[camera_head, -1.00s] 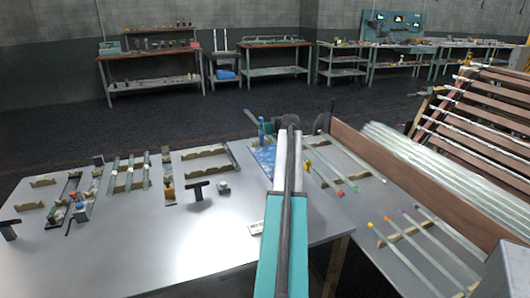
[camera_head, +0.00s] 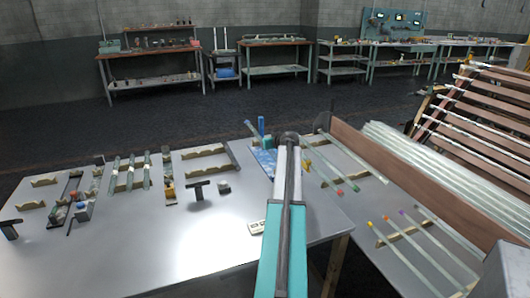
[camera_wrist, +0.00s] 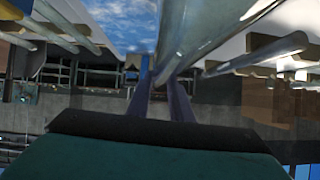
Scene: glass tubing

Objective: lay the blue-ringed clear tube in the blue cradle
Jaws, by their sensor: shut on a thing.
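My gripper (camera_wrist: 161,92) is shut on a clear glass tube (camera_wrist: 184,40), which runs up and away from the fingers in the wrist view. In the head view my arm hides the fingers; a slanted tube end (camera_head: 250,129) shows just left of my wrist, apparently part of the held tube. I cannot make out its blue ring. A blue upright piece (camera_head: 261,126) stands beside that tube end, at the far edge of the table. I cannot tell whether it belongs to the blue cradle, which I cannot clearly pick out.
A blue speckled mat (camera_head: 262,161) lies left of my arm. Other tubes with coloured ends, one red (camera_head: 340,191), lie to the right. A brown board (camera_head: 370,162) stands beyond them.

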